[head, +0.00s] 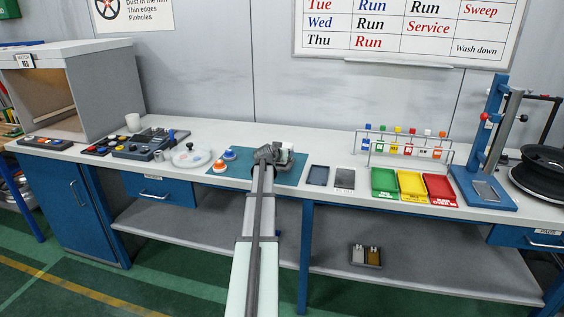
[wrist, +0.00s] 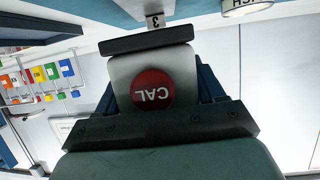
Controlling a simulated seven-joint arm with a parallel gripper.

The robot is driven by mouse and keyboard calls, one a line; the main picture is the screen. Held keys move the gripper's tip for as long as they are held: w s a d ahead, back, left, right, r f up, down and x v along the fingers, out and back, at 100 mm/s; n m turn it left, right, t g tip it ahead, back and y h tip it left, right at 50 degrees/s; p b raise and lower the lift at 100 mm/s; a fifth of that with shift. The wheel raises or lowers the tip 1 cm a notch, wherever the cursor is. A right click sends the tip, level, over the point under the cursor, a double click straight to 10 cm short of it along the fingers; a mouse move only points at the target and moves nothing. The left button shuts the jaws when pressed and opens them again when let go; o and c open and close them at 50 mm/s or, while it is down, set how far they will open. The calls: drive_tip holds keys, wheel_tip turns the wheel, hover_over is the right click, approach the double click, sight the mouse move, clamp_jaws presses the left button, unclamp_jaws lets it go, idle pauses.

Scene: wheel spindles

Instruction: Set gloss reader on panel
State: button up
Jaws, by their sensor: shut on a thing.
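My gripper (head: 277,154) is over the teal mat in the middle of the bench in the head view. In the wrist view its dark jaws (wrist: 155,85) are shut on a grey device with a round red button marked CAL (wrist: 152,88), which looks like the gloss reader. A pale part of the device (head: 287,150) shows at the gripper's right in the head view. Two flat dark plates lie right of the mat, a blue-grey one (head: 318,175) and a darker labelled one (head: 344,177). I cannot tell for certain which is the panel.
A round dish (head: 192,155) is further left. Green (head: 384,183), yellow (head: 412,186) and red (head: 440,189) trays and a blue stand (head: 484,188) are to the right.

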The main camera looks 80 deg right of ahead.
drive_tip(key=shift+f, duration=1.8)
drive_tip(key=shift+f, duration=0.15)
drive_tip(key=o, duration=1.4)
drive_tip(key=shift+o, duration=0.2)
drive_tip(key=v, duration=1.2)
